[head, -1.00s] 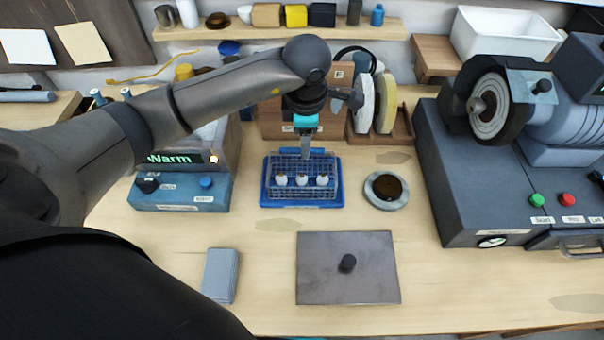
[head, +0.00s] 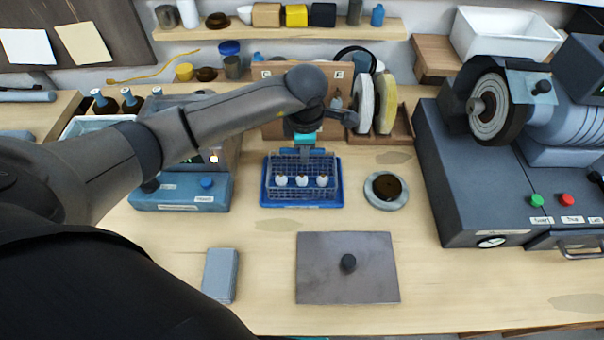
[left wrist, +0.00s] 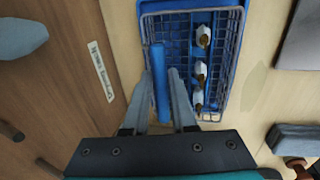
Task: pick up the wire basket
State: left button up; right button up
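The wire basket (head: 290,192) stands in a blue tray (head: 338,203) at the middle of the bench. It holds several small white pieces with dark tips. My left gripper (head: 304,155) is low at the basket's far side. In the left wrist view, the basket (left wrist: 226,50) has a blue handle bar (left wrist: 158,65) along its near side. The two fingers of my left gripper (left wrist: 160,88) stand open on either side of this bar, with narrow gaps showing. The fingertips' depth against the bar is hard to tell. My right gripper is out of view.
A round dish with dark contents (head: 386,188) stands right of the tray. A blue box with a display (head: 180,195) is at left, under my arm. A flat plate with a black knob (head: 330,280) lies in front. Wheels (head: 385,105) stand behind. A grinder (head: 500,160) fills the right.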

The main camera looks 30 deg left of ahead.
pick_arm(q)
grip_shut()
dwell(0.5)
